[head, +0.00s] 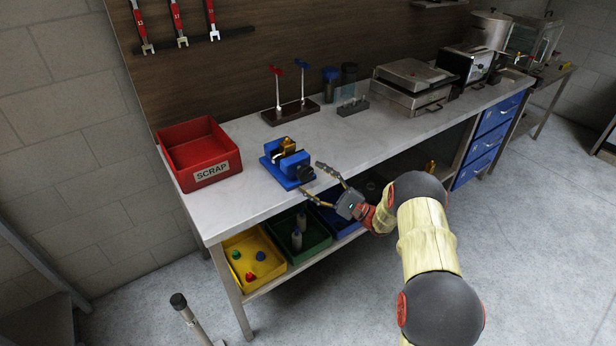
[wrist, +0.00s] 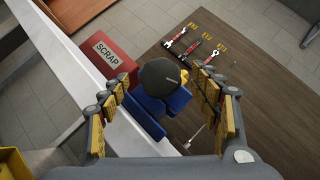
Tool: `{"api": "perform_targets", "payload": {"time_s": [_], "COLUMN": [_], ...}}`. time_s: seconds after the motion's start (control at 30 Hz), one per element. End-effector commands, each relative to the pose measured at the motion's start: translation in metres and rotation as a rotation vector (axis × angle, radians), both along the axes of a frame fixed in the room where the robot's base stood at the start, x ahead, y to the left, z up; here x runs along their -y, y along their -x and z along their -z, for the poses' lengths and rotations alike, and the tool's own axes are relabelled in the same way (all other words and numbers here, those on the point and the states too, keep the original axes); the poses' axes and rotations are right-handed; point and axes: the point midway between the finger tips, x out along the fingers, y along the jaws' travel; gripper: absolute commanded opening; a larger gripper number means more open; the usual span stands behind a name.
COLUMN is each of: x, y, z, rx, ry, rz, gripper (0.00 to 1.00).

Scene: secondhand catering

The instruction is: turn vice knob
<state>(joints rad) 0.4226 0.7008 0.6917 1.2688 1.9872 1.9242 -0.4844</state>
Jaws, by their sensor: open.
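A blue vice (head: 283,166) stands on the workbench near its front edge, with a brass-coloured piece (head: 288,145) in its jaws. Its black round knob (head: 305,173) faces the front of the bench. My gripper (head: 317,180) is open just in front of the knob. In the wrist view the black knob (wrist: 161,77) shows large between the two spread fingers of my gripper (wrist: 162,90), with the blue vice (wrist: 149,120) behind it. I see no finger touching the knob; the exact gap is hard to tell.
A red scrap bin (head: 200,157) stands left of the vice. A rack with a red and a blue lever (head: 290,108) is behind it. A grey metal appliance (head: 411,80) is further right. Yellow (head: 256,263) and green (head: 304,244) bins sit on the shelf below.

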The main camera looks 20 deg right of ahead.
Motion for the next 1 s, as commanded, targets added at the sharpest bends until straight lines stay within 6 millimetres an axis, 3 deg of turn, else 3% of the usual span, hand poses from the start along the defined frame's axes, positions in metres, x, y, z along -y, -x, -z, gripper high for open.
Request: {"api": "perform_targets", "payload": {"time_s": [0.2,0.43,1.0], "x": [0.034,0.059,0.068], "y": [0.023,0.042,0.049], "z": [0.023,0.041,0.047], "rx": [-0.003,-0.003,-0.002], "ry": [-0.001,-0.001,-0.001], "rz": [0.003,0.002,0.000], "gripper": [0.63,0.63,0.63]}}
